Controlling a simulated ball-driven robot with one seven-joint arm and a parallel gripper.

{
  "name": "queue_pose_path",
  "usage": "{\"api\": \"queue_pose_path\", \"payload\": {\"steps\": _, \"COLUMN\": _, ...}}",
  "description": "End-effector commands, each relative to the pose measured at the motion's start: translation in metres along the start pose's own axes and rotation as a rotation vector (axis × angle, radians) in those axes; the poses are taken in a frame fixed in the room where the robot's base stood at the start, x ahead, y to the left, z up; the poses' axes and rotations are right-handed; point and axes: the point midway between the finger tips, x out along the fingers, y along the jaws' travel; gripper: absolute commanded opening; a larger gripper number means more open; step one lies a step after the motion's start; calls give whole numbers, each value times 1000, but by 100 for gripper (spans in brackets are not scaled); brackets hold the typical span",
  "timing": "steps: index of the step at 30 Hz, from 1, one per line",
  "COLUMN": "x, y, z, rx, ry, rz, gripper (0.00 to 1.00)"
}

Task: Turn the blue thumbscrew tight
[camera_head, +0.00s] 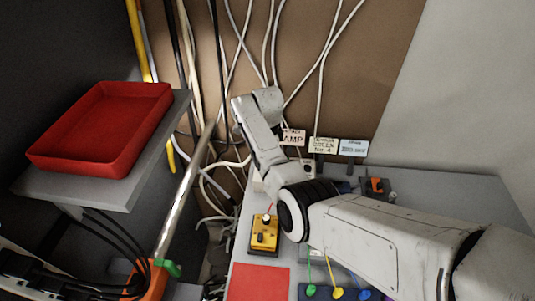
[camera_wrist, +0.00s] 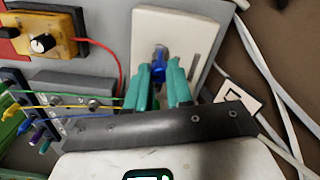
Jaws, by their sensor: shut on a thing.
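The blue thumbscrew (camera_wrist: 159,64) shows in the wrist view, standing at the middle of a white plate (camera_wrist: 147,22). My gripper (camera_wrist: 158,74) has teal fingers that reach up to the thumbscrew from both sides. The fingers are shut on it and cover its lower part. In the head view my arm hides the gripper and the thumbscrew. How far the thumbscrew is turned cannot be told.
A red tray (camera_head: 70,149) rests on the left shelf. White cables (camera_wrist: 262,80) hang close by.

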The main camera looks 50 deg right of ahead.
Motion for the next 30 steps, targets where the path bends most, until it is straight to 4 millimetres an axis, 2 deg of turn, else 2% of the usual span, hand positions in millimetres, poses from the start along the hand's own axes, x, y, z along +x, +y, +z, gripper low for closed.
{"api": "queue_pose_path", "payload": {"steps": 9, "x": -1, "y": -1, "z": 0, "rx": 1, "ry": 1, "rz": -2, "gripper": 0}}
{"api": "queue_pose_path", "payload": {"steps": 10, "x": -1, "y": -1, "z": 0, "rx": 1, "ry": 1, "rz": -2, "gripper": 23}}
{"api": "queue_pose_path", "payload": {"steps": 18, "x": 0, "y": 0, "z": 0, "rx": 0, "ry": 0, "rz": -1, "gripper": 48}}
{"api": "queue_pose_path", "payload": {"steps": 26, "x": -2, "y": 0, "z": 0, "rx": 0, "ry": 0, "rz": -1, "gripper": 48}}
{"api": "queue_pose_path", "payload": {"steps": 30, "x": -14, "y": -1, "z": 0, "rx": 0, "ry": 0, "rz": -4, "gripper": 48}}
